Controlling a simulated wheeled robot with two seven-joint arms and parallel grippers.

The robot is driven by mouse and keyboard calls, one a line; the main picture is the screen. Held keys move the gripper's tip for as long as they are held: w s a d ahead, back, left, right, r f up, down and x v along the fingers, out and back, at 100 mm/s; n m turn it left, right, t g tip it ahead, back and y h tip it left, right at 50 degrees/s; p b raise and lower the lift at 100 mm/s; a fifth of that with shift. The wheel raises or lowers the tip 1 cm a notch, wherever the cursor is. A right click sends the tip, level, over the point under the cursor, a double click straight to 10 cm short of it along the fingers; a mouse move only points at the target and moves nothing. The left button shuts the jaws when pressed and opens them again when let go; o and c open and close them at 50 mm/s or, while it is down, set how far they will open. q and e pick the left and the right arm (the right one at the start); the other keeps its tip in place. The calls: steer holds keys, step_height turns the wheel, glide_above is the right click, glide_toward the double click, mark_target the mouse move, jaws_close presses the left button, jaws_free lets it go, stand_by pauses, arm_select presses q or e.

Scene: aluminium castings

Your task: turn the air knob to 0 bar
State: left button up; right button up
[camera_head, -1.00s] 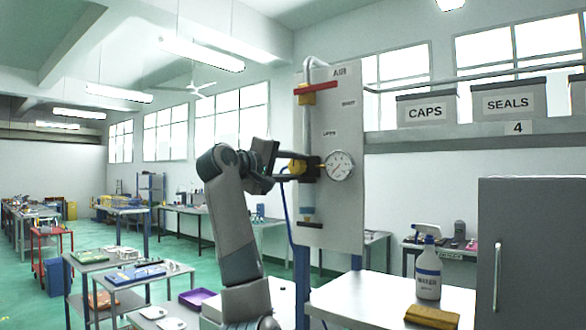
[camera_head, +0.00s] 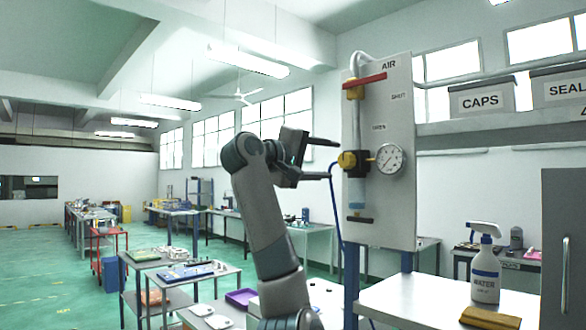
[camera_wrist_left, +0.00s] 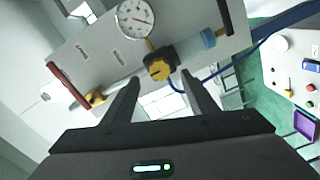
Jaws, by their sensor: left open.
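The yellow air knob (camera_head: 347,160) sits on a dark regulator body on the upright grey panel (camera_head: 400,215). A round white gauge (camera_head: 389,158) is right of the knob; its reading is too small to tell. My left gripper (camera_head: 333,160) is open and empty, left of the knob, its fingers pointing at it. In the left wrist view the knob (camera_wrist_left: 160,70) shows in the gap between the fingertips (camera_wrist_left: 160,78), beyond them, apparently not touched. The gauge (camera_wrist_left: 136,19) is above it there. My right gripper is not in view.
A red lever (camera_head: 363,86) crosses the pipe above the knob, and a blue hose (camera_head: 335,215) hangs beside the panel. A spray bottle (camera_head: 486,265) and a brown block (camera_head: 490,318) are on the white bench (camera_head: 420,300) at right.

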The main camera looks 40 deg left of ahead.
arm_select(q)
steer(key=s+a+b, duration=0.1)
steer(key=s+b, duration=0.3)
steer(key=s, duration=0.7)
